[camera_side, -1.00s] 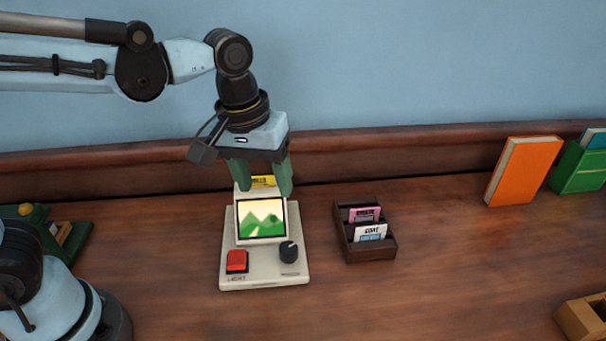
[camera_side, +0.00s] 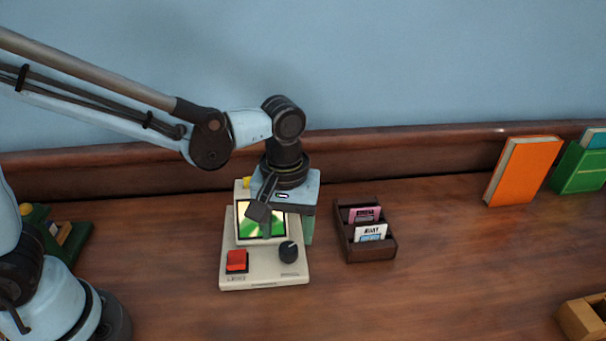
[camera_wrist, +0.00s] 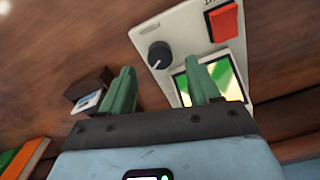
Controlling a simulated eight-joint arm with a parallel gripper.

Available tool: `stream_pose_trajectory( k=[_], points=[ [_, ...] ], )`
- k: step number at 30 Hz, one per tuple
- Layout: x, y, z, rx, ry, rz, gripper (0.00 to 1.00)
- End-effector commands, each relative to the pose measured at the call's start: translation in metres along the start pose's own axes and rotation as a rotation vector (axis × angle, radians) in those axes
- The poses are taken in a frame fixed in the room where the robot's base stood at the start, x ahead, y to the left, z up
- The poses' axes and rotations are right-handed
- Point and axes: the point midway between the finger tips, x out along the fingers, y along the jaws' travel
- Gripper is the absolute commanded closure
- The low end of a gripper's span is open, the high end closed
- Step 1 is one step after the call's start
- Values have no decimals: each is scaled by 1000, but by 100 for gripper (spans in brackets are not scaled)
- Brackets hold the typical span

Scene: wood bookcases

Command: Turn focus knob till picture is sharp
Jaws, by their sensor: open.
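The slide viewer (camera_side: 262,273) is a cream box on the table with a lit screen (camera_side: 247,226) showing a green and yellow picture, partly hidden by my gripper in the side view. The black focus knob (camera_side: 288,251) is at its front right, with a white mark on it. A red switch (camera_side: 237,260) is at its front left. My gripper (camera_wrist: 160,88) is open and empty; its green fingers are in front of the screen and the knob (camera_wrist: 160,55) lies just beyond them in the wrist view. The knob appears untouched.
A dark wooden box (camera_side: 384,248) with slide cards stands right of the viewer. A wooden tray (camera_side: 583,318) is at the lower right. Table space right of the box is clear.

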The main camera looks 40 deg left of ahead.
Motion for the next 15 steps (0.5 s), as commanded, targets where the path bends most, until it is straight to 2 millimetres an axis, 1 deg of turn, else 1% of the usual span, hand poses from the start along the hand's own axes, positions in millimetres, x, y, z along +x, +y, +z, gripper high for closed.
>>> stream_pose_trajectory(
  k=[1, 6, 9, 15],
  points=[
    [8, 0, 0, 0, 0, 0, 39],
    [27, 0, 0, 0, 0, 0, 39],
    [34, 0, 0, 0, 0, 0, 39],
    [39, 0, 0, 0, 0, 0, 39]
  ],
)
